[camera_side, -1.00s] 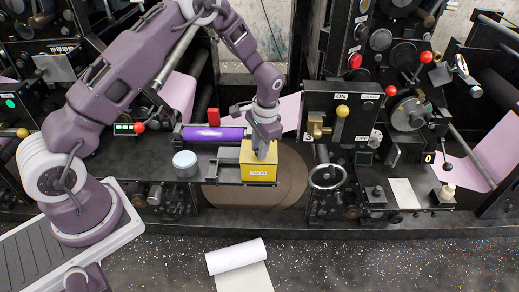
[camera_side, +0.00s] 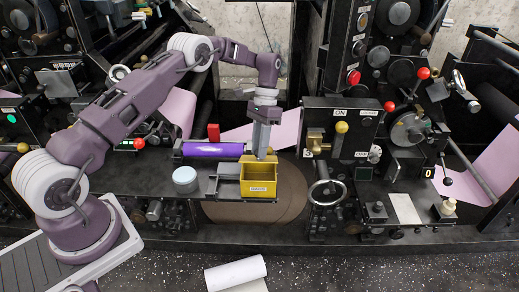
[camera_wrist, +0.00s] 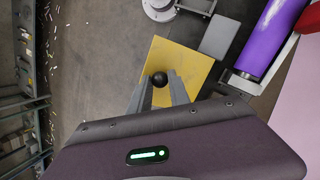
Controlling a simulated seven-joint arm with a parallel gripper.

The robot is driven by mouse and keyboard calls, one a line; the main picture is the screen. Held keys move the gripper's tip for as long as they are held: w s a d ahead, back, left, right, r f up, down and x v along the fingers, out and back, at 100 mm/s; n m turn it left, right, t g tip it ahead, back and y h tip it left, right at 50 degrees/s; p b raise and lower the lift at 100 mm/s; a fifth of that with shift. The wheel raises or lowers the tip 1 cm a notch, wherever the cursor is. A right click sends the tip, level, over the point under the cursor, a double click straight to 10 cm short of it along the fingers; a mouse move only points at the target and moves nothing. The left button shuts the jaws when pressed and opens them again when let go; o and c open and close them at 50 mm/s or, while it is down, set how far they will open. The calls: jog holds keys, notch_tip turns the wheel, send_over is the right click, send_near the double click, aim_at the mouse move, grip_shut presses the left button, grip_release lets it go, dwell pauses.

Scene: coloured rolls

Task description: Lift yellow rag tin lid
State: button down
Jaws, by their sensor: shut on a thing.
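The yellow rag tin (camera_side: 258,188) stands on the dark machine shelf with a white label on its front. Its top is open at the front and its inside shows. The yellow lid (camera_side: 258,158) is at the back of the tin's opening, under my gripper (camera_side: 260,156); I cannot tell whether it still touches the tin. In the wrist view the lid (camera_wrist: 178,75) is a flat yellow square with a round black knob (camera_wrist: 159,79). My gripper (camera_wrist: 160,88) is shut on this knob.
A pale round tin (camera_side: 185,178) stands at the left. A white roll (camera_side: 235,273) lies on the floor.

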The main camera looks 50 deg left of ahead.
dwell(0.3)
jog(key=c, duration=1.2)
grip_release()
jog(key=shift+c, duration=0.2)
jog(key=v, duration=0.7)
